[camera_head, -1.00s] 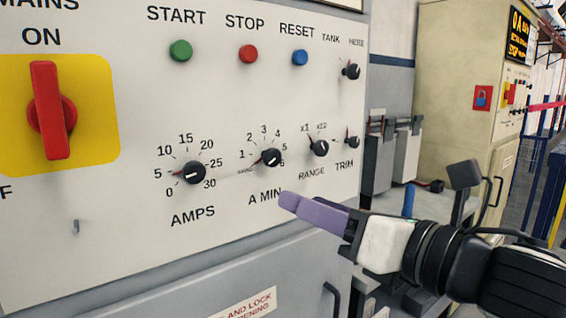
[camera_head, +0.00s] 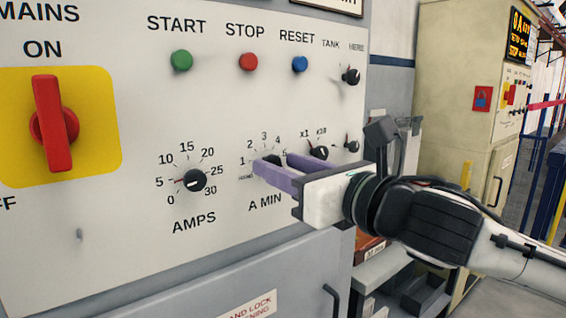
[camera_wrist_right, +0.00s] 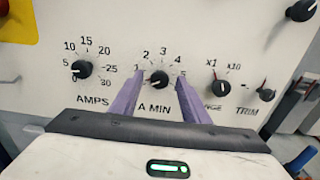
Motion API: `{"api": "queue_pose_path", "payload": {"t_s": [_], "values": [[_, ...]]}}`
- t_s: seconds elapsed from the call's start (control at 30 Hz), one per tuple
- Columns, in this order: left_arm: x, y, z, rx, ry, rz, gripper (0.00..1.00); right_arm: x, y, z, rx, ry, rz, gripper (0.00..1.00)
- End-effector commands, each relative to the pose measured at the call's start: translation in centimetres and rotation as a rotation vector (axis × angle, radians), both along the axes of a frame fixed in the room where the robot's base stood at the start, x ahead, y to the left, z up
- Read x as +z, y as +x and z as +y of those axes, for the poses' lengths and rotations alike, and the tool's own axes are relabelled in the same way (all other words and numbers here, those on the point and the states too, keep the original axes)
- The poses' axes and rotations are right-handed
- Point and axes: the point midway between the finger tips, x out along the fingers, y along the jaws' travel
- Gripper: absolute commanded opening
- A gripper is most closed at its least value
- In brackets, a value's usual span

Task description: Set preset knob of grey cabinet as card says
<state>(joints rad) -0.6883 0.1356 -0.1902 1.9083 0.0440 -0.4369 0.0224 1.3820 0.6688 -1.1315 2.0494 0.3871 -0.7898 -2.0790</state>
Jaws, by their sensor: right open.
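The grey cabinet's front panel (camera_head: 110,120) fills the left and middle of the head view. The black A MIN knob (camera_head: 271,162) is partly hidden behind my right gripper there; it shows clearly in the wrist view (camera_wrist_right: 158,79), with a dial numbered 1 to 5 visible around it. A red mark lies at its left, near the 1. My right gripper (camera_head: 275,162) is open, its purple fingers on either side of this knob; in the wrist view the fingers (camera_wrist_right: 159,84) straddle it. Contact cannot be told. I see no readable card. My left gripper is out of view.
The AMPS knob (camera_head: 194,181) is to the left, and the RANGE knob (camera_head: 319,153) and TRIM knob (camera_head: 352,146) are close on the right. Green (camera_head: 181,60), red (camera_head: 248,61) and blue (camera_head: 300,64) buttons are above. The red mains switch (camera_head: 52,122) is far left.

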Motion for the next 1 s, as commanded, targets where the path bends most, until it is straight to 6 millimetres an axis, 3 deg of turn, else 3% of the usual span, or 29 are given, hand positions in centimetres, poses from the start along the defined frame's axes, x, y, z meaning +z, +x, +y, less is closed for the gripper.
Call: {"api": "queue_pose_path", "payload": {"t_s": [0.33, 0.57, 1.0], "values": [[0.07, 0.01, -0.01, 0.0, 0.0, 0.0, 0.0, -0.05, 0.39, 0.27, 0.0, 0.0, 0.0, 0.42], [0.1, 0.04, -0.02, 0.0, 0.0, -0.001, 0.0, -0.04, 0.39, 0.27, 0.0, 0.0, 0.0, 0.03], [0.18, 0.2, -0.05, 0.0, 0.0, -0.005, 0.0, -0.11, 0.4, 0.25, 0.0, 0.078, 0.058, 0.02]]}}
